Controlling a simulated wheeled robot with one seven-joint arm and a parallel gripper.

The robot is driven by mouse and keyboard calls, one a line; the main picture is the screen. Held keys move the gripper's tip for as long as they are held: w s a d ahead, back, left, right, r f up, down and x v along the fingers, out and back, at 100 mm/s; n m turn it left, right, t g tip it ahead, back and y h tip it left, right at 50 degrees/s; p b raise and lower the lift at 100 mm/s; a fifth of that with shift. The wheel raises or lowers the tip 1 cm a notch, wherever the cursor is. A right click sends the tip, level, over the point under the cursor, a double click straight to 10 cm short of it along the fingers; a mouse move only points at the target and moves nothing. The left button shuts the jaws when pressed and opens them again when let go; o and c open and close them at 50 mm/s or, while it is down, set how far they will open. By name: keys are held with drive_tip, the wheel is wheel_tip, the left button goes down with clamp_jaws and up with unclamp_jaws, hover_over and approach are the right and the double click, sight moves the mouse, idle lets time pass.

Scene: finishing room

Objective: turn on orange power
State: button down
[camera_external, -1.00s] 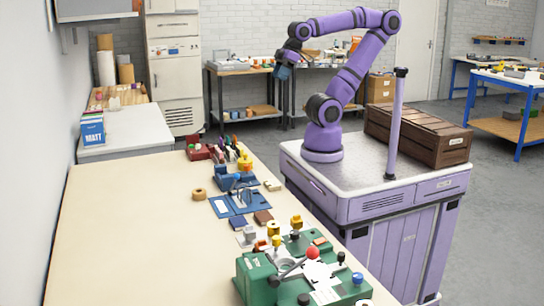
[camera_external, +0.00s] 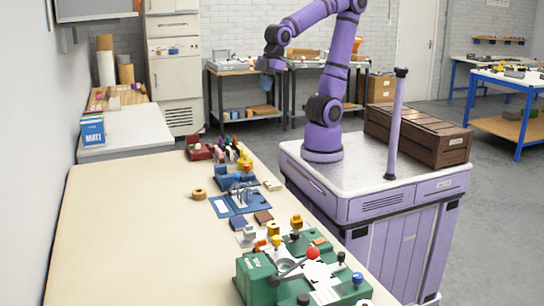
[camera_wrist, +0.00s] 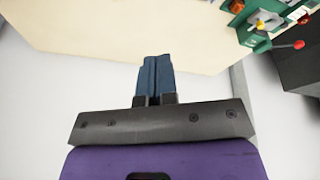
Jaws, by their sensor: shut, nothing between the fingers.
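My gripper (camera_external: 270,64) hangs in the air behind the far end of the bench, well away from the devices on it. Its dark blue fingers (camera_wrist: 155,58) are together and empty in the wrist view. A green machine (camera_external: 258,292) stands at the near end of the bench, with a red-balled lever (camera_external: 312,253), knobs and small orange parts. Part of the green machine (camera_wrist: 246,40) shows at the upper right of the wrist view, with an orange-red part (camera_wrist: 237,6) on it. I cannot tell which part is the orange power control.
The bench top (camera_external: 120,235) is mostly bare on its left. Blue devices (camera_external: 240,203), a tape roll (camera_external: 199,194) and a red device (camera_external: 198,150) line its right edge. A brown crate (camera_external: 418,136) and an upright post (camera_external: 395,125) stand beside my arm.

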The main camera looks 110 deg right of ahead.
drive_tip(key=w+a+f+n+g, duration=0.1)
drive_tip(key=w+a+f+n, duration=0.1)
drive_tip(key=a, duration=0.3)
drive_tip(key=w+a+f+n, duration=0.2)
drive_tip(key=a+f, duration=0.1)
drive_tip(key=a, duration=0.3)
drive_tip(key=n+g, duration=0.4)
drive_tip(key=n, duration=0.5)
hover_over(323, 239)
drive_tip(key=w, duration=0.2)
wheel_tip(323, 239, down, 21)
drive_tip(key=shift+s+a+r+h, duration=0.1)
drive_tip(key=shift+h, duration=0.3)
drive_tip(key=f, duration=0.4)
drive_tip(key=s+f, duration=0.1)
drive_tip(key=f, duration=0.9)
drive_tip(key=shift+s, duration=0.3)
